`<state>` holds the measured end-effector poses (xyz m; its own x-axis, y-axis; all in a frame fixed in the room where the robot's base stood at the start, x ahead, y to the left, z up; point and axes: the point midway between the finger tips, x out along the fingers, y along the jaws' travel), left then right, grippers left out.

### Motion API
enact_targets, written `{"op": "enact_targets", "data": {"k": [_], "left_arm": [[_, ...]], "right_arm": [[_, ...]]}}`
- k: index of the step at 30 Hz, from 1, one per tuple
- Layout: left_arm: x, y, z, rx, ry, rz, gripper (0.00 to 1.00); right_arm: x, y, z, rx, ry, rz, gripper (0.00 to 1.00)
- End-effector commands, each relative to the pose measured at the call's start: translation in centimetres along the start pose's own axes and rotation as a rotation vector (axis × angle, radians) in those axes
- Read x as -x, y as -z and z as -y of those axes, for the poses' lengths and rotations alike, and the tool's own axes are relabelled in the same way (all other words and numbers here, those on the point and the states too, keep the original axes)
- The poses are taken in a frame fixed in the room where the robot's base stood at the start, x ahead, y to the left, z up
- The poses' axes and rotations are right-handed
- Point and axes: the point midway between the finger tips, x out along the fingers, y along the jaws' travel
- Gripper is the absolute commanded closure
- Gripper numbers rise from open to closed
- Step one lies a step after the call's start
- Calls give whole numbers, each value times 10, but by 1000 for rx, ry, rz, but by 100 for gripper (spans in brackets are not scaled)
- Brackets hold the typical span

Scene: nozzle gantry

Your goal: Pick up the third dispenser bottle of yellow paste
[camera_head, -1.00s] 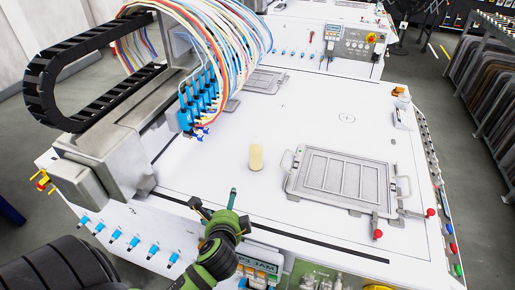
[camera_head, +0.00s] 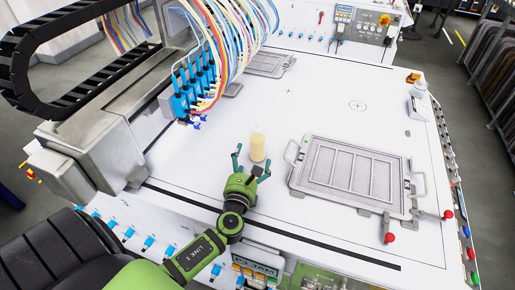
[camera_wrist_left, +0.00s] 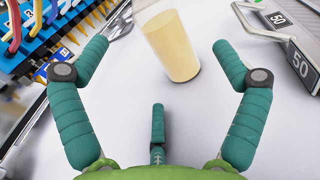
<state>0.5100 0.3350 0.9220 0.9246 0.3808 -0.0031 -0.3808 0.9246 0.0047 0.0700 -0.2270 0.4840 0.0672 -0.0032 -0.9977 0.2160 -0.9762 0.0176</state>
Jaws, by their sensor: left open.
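The bottle of yellow paste (camera_head: 258,146) stands upright on the white table, a clear cylinder with pale yellow filling. It also shows near the top of the left wrist view (camera_wrist_left: 172,45), where its upper part is cut off. My left gripper (camera_head: 251,163) is open, just on the near side of the bottle. In the left wrist view its teal fingers (camera_wrist_left: 157,80) are spread wide, with the bottle just beyond and between them, apart from them. My right gripper is not in view.
A metal frame tray (camera_head: 352,172) with handles lies to the right of the bottle. Blue nozzles (camera_head: 190,95) with coloured hoses hang from the gantry (camera_head: 95,140) at left. The white table (camera_head: 310,105) behind the bottle is clear.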

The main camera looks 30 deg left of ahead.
Motion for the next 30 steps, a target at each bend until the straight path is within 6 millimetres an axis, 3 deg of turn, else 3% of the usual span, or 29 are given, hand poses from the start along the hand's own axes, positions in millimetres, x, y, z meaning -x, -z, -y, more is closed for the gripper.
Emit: {"op": "enact_targets", "data": {"k": [8,16,26,30], "left_arm": [[-26,-6,-1,0,-3,4,4],[-67,-5,-1,1,-2,3,4],[-74,-4,-1,2,-1,2,4],[-73,-5,-1,2,-2,2,60]], "right_arm": [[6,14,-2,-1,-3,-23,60],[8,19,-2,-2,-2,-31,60],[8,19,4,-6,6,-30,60],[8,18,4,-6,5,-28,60]]}}
